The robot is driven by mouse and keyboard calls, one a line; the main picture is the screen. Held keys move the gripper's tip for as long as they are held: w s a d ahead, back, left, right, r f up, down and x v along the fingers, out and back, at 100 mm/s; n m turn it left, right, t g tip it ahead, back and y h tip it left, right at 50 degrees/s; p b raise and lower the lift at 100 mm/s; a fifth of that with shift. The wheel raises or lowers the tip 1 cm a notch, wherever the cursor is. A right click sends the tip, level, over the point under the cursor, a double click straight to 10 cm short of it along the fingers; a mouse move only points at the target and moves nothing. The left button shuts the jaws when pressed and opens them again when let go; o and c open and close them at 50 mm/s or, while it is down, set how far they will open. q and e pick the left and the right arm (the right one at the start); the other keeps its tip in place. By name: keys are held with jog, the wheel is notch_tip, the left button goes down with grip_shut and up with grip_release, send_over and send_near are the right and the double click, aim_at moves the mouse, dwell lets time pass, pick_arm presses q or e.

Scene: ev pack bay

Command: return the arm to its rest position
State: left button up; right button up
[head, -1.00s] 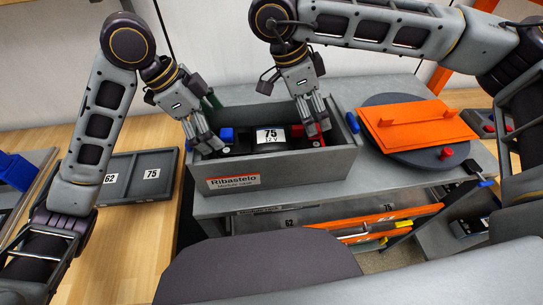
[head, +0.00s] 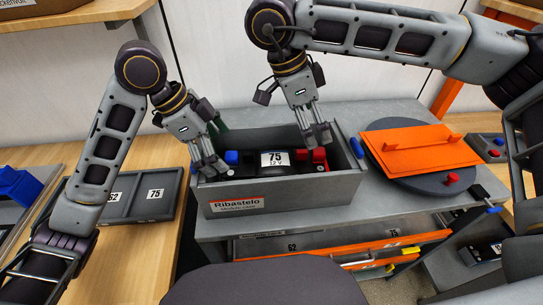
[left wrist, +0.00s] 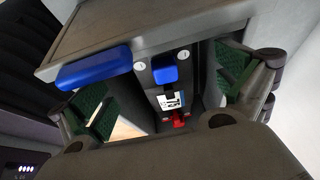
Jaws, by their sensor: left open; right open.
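A dark module labelled 75 (head: 275,159) lies in a grey case (head: 280,191) marked Ribastelo, with a blue block (head: 232,157) at its left end and red parts (head: 319,157) at its right end. My left gripper (head: 210,170) is open at the case's left end, left of the blue block. In the left wrist view the green-padded fingers of the left gripper (left wrist: 165,90) stand apart, with the blue block (left wrist: 165,69) and label (left wrist: 170,98) between them in the picture. My right gripper (head: 318,138) is open, just above the red parts, holding nothing.
An orange plate (head: 404,150) lies on a dark round turntable (head: 447,185) to the right. A dark tray (head: 150,216) marked 62 and 75 sits on the wooden bench at left. The case has blue end handles (head: 356,147). A shelf (head: 70,20) hangs at upper left.

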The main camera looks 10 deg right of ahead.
jog(key=shift+r, duration=0.15)
notch_tip(320, 180, up, 9)
jog(key=p, duration=0.9)
jog(key=shift+r+p, duration=0.35)
jog(key=shift+p, duration=0.2)
jog(key=shift+s, duration=0.1)
